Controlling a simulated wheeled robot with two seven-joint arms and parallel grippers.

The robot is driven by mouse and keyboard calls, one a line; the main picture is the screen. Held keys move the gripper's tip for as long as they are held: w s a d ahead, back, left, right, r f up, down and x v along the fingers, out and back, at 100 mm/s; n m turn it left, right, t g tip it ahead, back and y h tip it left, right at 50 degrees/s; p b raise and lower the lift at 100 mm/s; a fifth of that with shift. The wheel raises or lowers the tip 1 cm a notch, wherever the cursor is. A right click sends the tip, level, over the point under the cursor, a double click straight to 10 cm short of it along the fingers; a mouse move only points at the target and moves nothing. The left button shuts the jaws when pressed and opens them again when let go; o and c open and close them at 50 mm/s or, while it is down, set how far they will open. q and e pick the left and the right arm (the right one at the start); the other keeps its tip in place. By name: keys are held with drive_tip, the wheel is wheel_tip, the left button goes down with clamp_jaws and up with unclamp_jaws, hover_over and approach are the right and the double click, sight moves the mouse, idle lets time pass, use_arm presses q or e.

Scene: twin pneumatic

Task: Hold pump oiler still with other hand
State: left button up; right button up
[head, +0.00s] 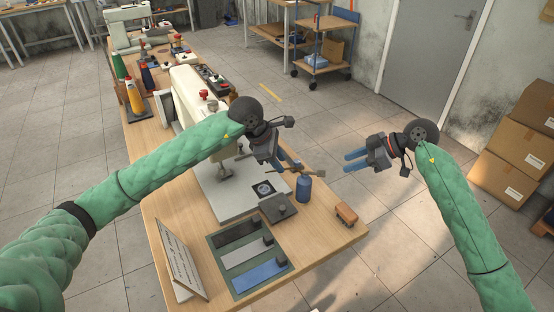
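The pump oiler appears to be the small blue bottle (303,188) standing upright on the wooden table, right of the sewing machine's light base plate. My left gripper (277,163) hangs above the base plate, just up and left of the bottle. Its fingers are small and partly hidden by its own body, so its opening is unclear, and I cannot tell whether it touches the bottle's top. My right gripper (347,161) is in the air beyond the table's right edge, apart from the bottle. Its two blue fingers point left, spread with a gap and nothing between them.
A sewing machine (187,98) stands left of my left gripper. In front lie a dark square block (278,208), a tray with coloured strips (240,238) and a tilted sign card (178,258). A small brown block (346,214) sits near the right edge. Cartons (515,150) stand far right.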

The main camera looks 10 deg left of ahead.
use_arm(q)
drive_tip(key=shift+w+a+x, duration=0.1)
drive_tip(key=shift+a+x, duration=0.05)
drive_tip(key=shift+x, duration=1.15)
drive_tip(key=shift+w+a+x, duration=0.1)
drive_tip(key=shift+x, duration=1.25)
drive_tip(key=shift+w+a+x, duration=0.1)
drive_tip(key=shift+a+x, duration=0.05)
drive_tip(key=shift+x, duration=1.15)
drive_tip(key=shift+s+f, duration=0.1)
drive_tip(key=shift+c, duration=0.4)
clamp_jaws()
use_arm(e)
clamp_jaws()
